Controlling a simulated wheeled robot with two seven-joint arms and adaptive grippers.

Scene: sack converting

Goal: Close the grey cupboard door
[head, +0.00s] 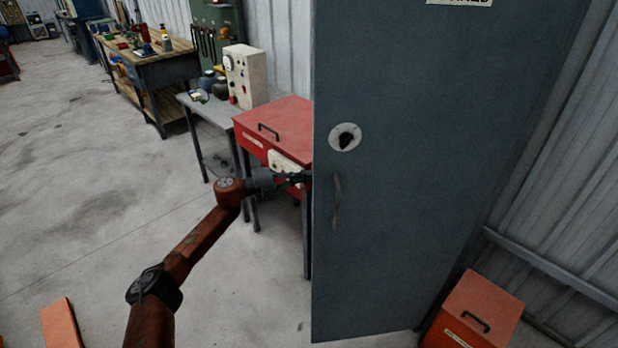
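The grey cupboard door (420,190) fills the middle right of the head view. It has a round lock plate (345,137) and a vertical bar handle (337,202) near its left edge. The cupboard's inside is not visible, and I cannot tell how far the door stands open. My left gripper (300,179) is at the door's left edge, just left of the handle and slightly above its middle. Its fingertips are small and dark, so I cannot tell whether they are open or touch the door. My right gripper is not in view.
A red box (275,128) with a black handle sits on a grey table left of the door, beside a control box (245,75). Another red box (480,308) stands low at the right, near the corrugated wall. The floor (80,190) at left is mostly clear.

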